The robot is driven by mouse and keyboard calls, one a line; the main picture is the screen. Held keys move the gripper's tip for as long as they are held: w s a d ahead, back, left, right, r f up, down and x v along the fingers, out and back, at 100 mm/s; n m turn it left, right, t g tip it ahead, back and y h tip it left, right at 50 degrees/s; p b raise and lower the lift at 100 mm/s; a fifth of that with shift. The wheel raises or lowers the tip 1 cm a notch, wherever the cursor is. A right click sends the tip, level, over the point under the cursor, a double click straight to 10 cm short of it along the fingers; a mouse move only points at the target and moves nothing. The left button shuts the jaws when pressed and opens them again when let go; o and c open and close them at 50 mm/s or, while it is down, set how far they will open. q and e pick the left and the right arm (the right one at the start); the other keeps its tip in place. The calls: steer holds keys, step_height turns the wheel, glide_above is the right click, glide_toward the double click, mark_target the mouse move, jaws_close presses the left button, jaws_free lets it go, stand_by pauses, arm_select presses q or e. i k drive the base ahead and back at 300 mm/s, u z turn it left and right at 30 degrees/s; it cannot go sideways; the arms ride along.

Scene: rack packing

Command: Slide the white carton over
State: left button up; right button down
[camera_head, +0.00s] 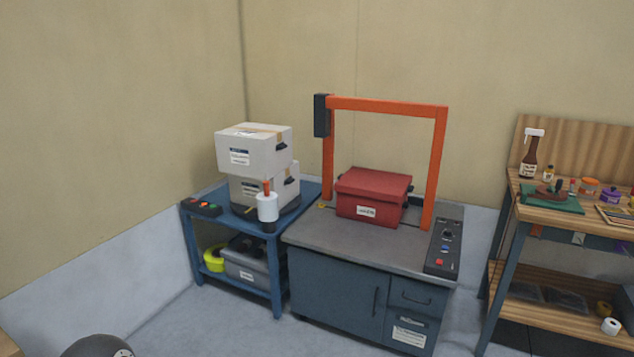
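A white carton (262,157) with a brown tape strip and a label sits on top of a second pale carton (249,193). A red lidded box (372,197) with a white label stands under the machine's orange arch (385,106). Neither of my grippers is in view.
The machine's grey top (342,237) is bare in front of the red box, with a control panel (444,247) at its right. A small button box (202,207) sits on the side table's left corner. A wooden workbench (512,188) with bottles and jars stands at the right.

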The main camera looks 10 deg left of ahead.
mark_target(259, 151)
steer(key=u, duration=0.25)
steer(key=i, duration=1.55)
steer(key=u, duration=0.85)
steer(key=i, duration=1.95)
steer(key=u, duration=0.5)
